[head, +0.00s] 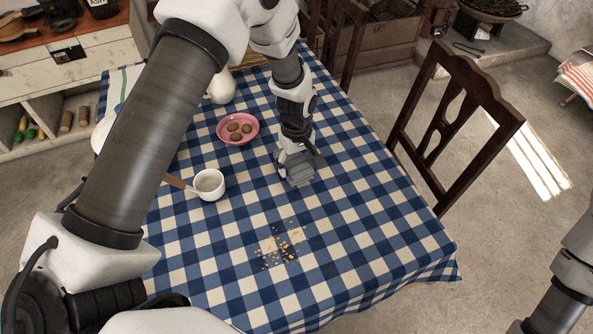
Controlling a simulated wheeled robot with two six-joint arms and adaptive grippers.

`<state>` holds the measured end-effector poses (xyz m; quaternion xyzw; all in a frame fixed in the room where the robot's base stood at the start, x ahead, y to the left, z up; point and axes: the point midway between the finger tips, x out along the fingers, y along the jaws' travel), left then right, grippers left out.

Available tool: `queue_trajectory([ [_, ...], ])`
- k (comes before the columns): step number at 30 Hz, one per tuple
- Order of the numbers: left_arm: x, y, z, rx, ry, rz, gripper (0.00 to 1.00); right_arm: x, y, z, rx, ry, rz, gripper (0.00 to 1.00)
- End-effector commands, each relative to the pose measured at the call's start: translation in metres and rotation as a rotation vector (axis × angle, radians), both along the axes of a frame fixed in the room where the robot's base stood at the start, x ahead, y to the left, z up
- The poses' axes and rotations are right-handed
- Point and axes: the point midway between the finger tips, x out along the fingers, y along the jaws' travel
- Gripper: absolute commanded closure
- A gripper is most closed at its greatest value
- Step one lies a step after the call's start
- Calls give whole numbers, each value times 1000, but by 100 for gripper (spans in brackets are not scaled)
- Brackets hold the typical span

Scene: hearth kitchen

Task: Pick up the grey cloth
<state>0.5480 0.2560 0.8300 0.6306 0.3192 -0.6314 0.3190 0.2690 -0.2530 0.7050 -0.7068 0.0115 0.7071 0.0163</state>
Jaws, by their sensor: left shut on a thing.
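My left gripper (299,166) points down at the table, right of the pink plate, and is shut on the grey cloth (302,179). The cloth is a small grey bundle under the fingertips, low over or touching the checked tablecloth; I cannot tell which. The gripper hides part of it. Part of my right arm shows at the lower right edge, but its gripper is out of view.
The table (375,235) has a blue and white checked cloth. Orange crumbs (281,247) lie scattered near its front. A pink plate (238,129) holds several brown cookies. A wooden chair (455,130) stands at the right.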

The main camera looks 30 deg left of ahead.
Motion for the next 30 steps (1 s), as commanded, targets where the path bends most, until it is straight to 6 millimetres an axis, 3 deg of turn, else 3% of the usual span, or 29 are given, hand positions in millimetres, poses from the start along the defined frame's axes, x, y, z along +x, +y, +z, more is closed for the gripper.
queue_trajectory([
  [9,-78,-17,5,1,2,-1,62,0,0,-18,0,0,0,64],
  [12,-107,-23,6,3,0,1,62,0,0,-29,0,0,0,64],
  [16,-131,-29,6,4,-2,-1,62,0,0,-49,0,1,0,64],
  [21,-152,-34,10,3,-1,0,62,0,0,-68,0,0,0,64],
  [30,-156,-35,15,0,-1,0,62,0,0,-67,0,0,0,64],
])
